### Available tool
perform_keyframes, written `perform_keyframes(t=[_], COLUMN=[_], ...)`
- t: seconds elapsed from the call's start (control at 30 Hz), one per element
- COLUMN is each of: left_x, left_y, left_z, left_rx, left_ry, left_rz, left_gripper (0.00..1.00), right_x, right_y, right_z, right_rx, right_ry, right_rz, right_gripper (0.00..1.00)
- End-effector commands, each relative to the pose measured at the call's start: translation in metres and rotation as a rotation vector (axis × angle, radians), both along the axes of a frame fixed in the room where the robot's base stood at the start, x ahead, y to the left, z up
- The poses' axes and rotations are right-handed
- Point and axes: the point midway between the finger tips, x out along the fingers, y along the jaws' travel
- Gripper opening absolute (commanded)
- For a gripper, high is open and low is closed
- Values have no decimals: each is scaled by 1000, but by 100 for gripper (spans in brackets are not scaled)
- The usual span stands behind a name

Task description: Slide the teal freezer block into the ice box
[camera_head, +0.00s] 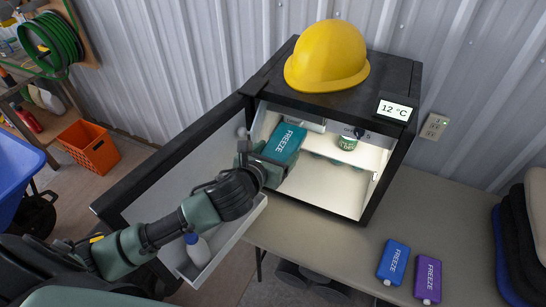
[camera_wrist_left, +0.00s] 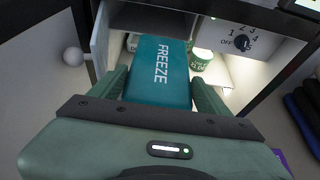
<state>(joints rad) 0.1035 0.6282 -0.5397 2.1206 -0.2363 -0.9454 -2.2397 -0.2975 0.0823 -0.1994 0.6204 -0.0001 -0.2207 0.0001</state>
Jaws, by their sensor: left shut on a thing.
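The teal freezer block (camera_head: 285,142), marked FREEZE, is held in my left gripper (camera_head: 268,163) at the front of the open fridge, upper left. In the left wrist view the block (camera_wrist_left: 158,72) lies between the two green fingers, its far end pointing into the fridge. The ice box (camera_head: 302,121) is a pale compartment at the top left inside the fridge, partly hidden by the block. In the left wrist view it (camera_wrist_left: 150,18) is above and beyond the block's far end. I cannot tell whether the block's tip is inside it. My right gripper is not in view.
The fridge door (camera_head: 165,175) stands open to the left, with a bottle (camera_head: 197,248) in its shelf. A green-white can (camera_head: 348,142) stands inside near the dial. Blue (camera_head: 393,262) and purple (camera_head: 428,279) blocks lie on the table. A yellow hard hat (camera_head: 327,58) sits on top.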

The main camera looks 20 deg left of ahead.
Motion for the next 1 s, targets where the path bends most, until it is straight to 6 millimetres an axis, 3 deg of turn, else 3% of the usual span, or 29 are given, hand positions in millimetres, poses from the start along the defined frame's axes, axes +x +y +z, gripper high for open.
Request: perform_keyframes(t=[0.13,1.0], left_x=[11,71], left_y=[-1,-2], left_z=[2,1], left_rx=[-2,-2], left_ry=[-6,-5], left_rz=[0,1], left_gripper=[14,14], right_x=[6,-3], right_y=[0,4], right_z=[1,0], right_rx=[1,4], right_ry=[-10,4], right_rz=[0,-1], right_gripper=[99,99])
